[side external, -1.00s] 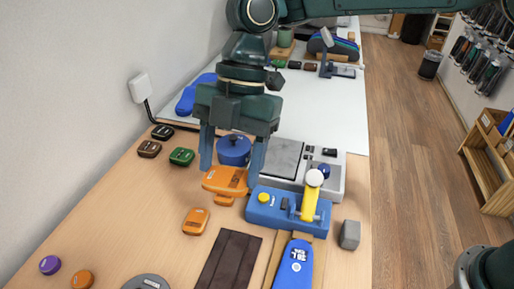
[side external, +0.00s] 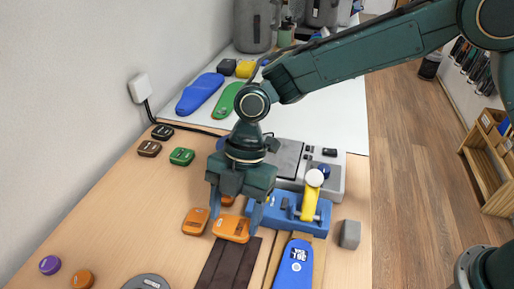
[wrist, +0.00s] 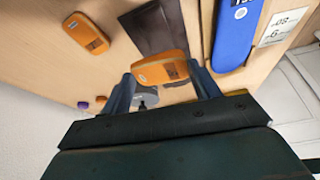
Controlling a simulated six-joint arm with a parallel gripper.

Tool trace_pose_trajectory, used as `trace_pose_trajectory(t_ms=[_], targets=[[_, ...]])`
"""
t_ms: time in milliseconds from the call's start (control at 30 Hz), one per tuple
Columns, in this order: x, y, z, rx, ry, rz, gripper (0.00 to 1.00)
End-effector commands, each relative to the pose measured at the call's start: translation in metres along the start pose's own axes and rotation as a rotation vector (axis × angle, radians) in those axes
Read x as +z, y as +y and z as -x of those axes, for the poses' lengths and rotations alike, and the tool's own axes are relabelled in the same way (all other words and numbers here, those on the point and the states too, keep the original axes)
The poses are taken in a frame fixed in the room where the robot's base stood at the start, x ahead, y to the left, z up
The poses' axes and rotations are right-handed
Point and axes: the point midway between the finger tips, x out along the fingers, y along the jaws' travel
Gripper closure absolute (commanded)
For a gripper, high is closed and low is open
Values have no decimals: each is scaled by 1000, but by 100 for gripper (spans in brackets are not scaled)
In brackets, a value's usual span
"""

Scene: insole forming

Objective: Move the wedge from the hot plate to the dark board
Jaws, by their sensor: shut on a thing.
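My gripper (side external: 234,225) is shut on an orange wedge (side external: 231,229), which also shows between the fingers in the wrist view (wrist: 160,68). The dark board (side external: 222,266) lies flat on the table, and the wedge overlaps its far end in the side view. I cannot tell whether the wedge touches the board or hangs just above it. In the wrist view the board (wrist: 153,24) shows just beyond the wedge. The hot plate (side external: 290,157) is behind my gripper to the right, with its flat dark top partly visible.
Another orange wedge (side external: 196,221) lies close left of the gripper. A blue fixture with a yellow lever (side external: 309,205) stands close right. A blue insole (side external: 294,265) lies right of the board. A grey block (side external: 349,234) sits farther right.

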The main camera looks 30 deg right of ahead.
Motion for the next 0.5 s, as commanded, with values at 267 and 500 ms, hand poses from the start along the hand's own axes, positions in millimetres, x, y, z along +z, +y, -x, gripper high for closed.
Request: trace_pose_trajectory(t_ms=[267,500], targets=[[10,0,-25,-1,0,0,59],[12,0,-28,0,0,-1,59]])
